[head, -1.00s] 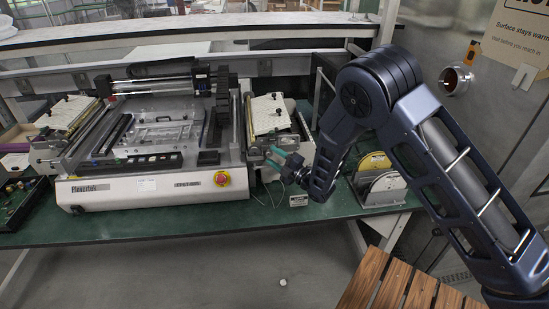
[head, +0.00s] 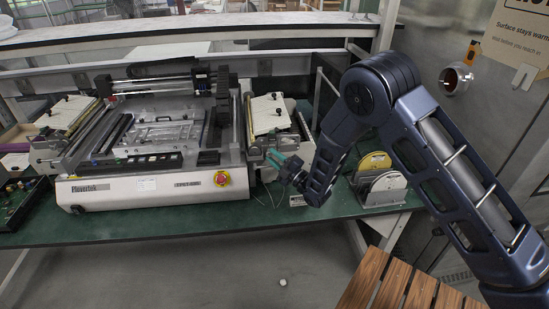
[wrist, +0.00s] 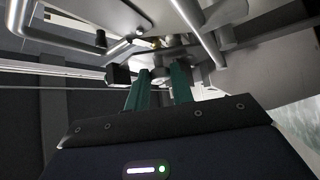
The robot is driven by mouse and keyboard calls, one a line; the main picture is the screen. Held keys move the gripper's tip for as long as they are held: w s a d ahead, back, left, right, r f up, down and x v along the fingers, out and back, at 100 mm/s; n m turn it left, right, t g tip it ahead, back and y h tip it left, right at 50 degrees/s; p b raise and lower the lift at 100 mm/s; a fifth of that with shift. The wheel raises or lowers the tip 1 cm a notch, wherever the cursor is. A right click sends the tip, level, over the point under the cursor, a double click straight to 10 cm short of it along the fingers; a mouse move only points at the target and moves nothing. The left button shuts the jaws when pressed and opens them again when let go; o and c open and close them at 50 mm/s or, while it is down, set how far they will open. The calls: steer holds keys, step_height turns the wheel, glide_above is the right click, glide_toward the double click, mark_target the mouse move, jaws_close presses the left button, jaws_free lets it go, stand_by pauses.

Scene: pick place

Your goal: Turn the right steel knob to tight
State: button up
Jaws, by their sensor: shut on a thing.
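My gripper (head: 272,156) reaches in from the right, with its green fingers at the front of the white-topped feeder unit (head: 268,114) on the machine's right side. In the wrist view the two green fingers of my gripper (wrist: 160,78) point up under the machine. They are closed around a small grey steel knob (wrist: 160,73) between their tips. Most of the knob is hidden by the fingers, and it cannot be made out in the head view. How tight it is cannot be told.
The machine (head: 150,190) has a red stop button (head: 221,179) left of my gripper. Rods and a dark bracket (wrist: 118,74) lie close around the fingers. A wooden slatted surface (head: 395,285) is below right.

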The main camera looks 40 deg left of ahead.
steer(key=shift+f+m+y, duration=0.1)
steer(key=shift+m+y, duration=0.3)
steer(key=shift+m, duration=0.2)
steer(key=o, duration=1)
steer(key=v, duration=1)
steer(key=shift+s+d+f, duration=0.1)
steer(key=shift+s+d, duration=0.05)
steer(key=shift+d, duration=0.25)
steer(key=shift+c, duration=0.3)
